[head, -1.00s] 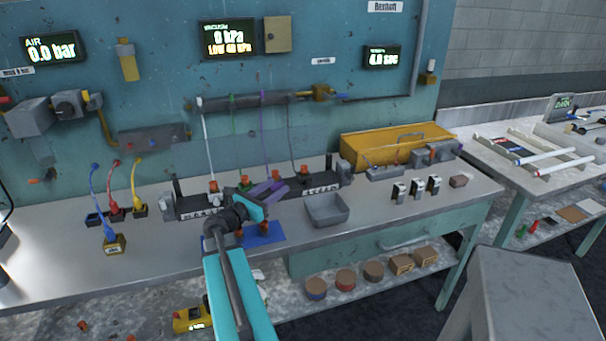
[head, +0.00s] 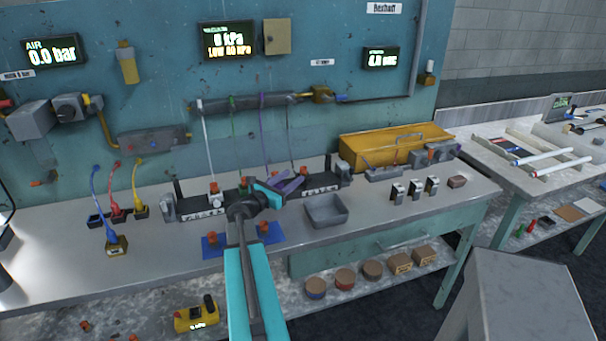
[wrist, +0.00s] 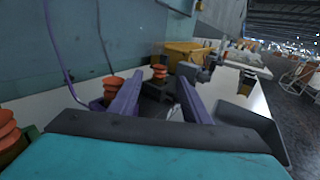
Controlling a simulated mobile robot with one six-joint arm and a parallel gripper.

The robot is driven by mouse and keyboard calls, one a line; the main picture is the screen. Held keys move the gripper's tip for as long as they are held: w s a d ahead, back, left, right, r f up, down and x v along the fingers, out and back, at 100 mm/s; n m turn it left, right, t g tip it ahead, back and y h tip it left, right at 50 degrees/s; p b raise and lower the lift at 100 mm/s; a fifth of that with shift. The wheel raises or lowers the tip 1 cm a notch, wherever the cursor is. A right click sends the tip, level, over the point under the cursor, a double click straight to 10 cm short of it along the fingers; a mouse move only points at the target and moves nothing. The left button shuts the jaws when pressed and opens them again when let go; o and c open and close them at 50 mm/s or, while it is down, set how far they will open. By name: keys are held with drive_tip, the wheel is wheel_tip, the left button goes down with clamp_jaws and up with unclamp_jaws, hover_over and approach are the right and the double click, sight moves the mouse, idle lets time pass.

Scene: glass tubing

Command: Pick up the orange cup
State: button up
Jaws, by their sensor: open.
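Several orange ribbed cups are in view; I cannot tell which one the task means. In the head view one stands at the rack's left part (head: 213,187), one stands near the right part (head: 303,168), and two sit on the blue mat (head: 240,240), a left one (head: 212,238) and a right one (head: 263,227). My gripper (head: 294,184) is over the rack, its purple fingers open and empty. In the wrist view a cup (wrist: 159,73) shows beyond and between the fingertips (wrist: 160,80), apart from them. Another cup (wrist: 112,88) is beside the left finger.
Thin tubes hang from the wall manifold (head: 255,102) down to the rack. Small metal fittings (head: 414,188) stand on the right of the bench.

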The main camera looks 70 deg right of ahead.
sight(301, 170)
drive_tip(key=shift+d, duration=0.1)
drive_tip(key=shift+r+p+x, duration=0.2)
drive_tip(key=shift+p+x, duration=0.75)
drive_tip(key=shift+x, duration=1.55)
drive_tip(key=shift+f, duration=0.1)
clamp_jaws()
drive_tip(key=shift+r, duration=0.2)
